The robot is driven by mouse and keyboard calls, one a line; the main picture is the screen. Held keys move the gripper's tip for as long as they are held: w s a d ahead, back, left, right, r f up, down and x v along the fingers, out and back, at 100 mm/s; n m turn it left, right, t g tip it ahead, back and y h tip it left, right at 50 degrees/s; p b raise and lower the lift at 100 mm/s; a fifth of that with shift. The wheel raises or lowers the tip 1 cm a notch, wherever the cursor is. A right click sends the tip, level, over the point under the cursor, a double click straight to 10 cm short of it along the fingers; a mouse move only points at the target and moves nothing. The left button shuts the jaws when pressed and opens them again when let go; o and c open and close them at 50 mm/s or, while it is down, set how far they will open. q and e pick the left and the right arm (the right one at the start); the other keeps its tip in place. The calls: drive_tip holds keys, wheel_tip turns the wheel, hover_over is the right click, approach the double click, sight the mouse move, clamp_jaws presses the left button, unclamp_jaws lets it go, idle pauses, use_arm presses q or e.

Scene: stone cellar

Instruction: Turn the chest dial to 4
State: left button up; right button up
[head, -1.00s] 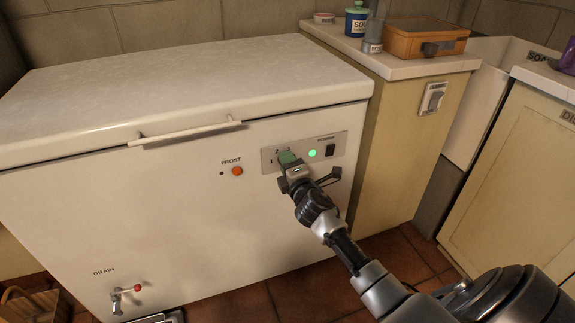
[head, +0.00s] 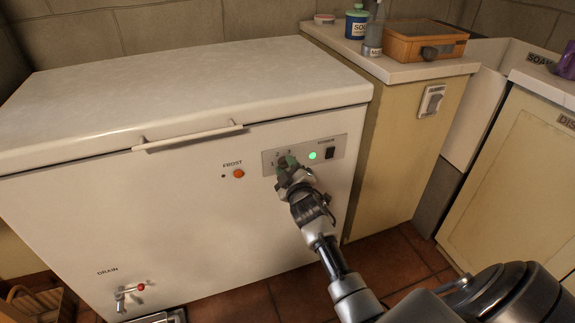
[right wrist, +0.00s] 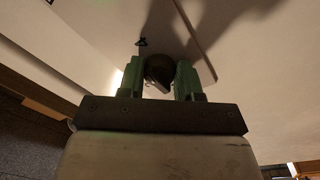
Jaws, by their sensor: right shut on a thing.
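The white chest freezer (head: 130,220) has a grey control panel (head: 339,140) on its front at upper right. The numbers 1, 2 and 3 show on the panel around the dial. The dial is hidden behind my right gripper (head: 287,164) in the head view. In the right wrist view, the dark round dial (right wrist: 160,66) sits between the green fingers of my right gripper (right wrist: 159,75), which is shut on it. Where the dial points cannot be read. My left gripper is not in view.
Right of the dial are a green light (head: 312,155) and a black power switch (head: 330,153). Left of it is an orange frost light (head: 239,173). A drain valve (head: 128,294) sticks out low at left. A cabinet (head: 400,160) stands close on the right.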

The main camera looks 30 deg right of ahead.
drive_tip(key=shift+m, duration=0.5)
drive_tip(key=o, duration=0.9)
